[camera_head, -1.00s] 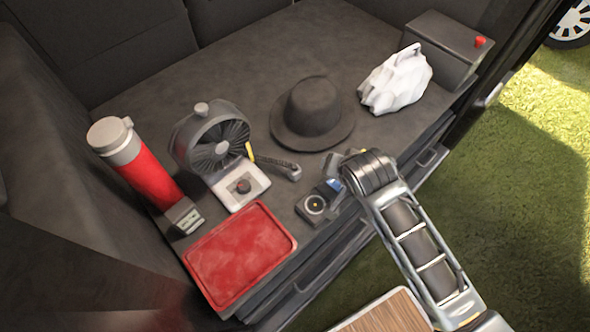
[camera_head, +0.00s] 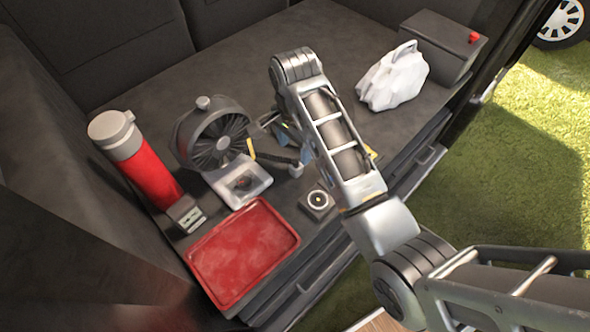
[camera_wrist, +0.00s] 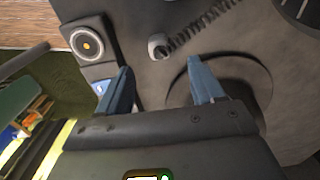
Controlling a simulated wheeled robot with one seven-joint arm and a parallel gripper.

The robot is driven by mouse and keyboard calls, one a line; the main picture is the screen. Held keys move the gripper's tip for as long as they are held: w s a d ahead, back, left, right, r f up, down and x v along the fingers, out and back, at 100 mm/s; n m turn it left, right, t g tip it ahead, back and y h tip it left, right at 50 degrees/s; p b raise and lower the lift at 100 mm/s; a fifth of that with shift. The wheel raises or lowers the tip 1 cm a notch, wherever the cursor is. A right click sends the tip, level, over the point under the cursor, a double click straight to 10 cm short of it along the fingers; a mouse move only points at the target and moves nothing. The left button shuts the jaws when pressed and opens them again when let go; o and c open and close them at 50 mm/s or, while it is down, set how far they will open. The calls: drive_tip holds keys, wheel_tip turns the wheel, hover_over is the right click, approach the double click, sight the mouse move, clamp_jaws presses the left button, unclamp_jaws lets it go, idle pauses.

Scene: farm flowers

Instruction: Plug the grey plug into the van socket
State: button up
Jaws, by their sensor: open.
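The grey plug (camera_head: 296,170) lies on the van's dark floor at the end of the fan's coiled cord. In the wrist view the plug (camera_wrist: 158,46) shows just beyond and between my fingertips, apart from them. My gripper (camera_wrist: 160,65) is open and empty, with blue fingers spread over the floor. In the head view my arm hides most of it. The van socket (camera_head: 317,200), a dark square block with a round yellow-centred face, sits near the floor's outer edge. It also shows in the wrist view (camera_wrist: 87,46), upper left of my left-hand finger.
The fan (camera_head: 216,140) on its white base, a red flask (camera_head: 145,170) and a red tray (camera_head: 243,252) stand left. The dark hat (camera_wrist: 240,85) is beneath my right-hand finger.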

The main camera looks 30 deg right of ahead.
sight(296, 162)
drive_tip(key=shift+f, duration=1.3)
drive_tip(key=shift+d+f+p, duration=0.1)
drive_tip(key=shift+f+p, duration=0.2)
drive_tip(key=shift+f, duration=2.3)
drive_tip(key=shift+s, duration=0.1)
drive_tip(key=c, duration=1.1)
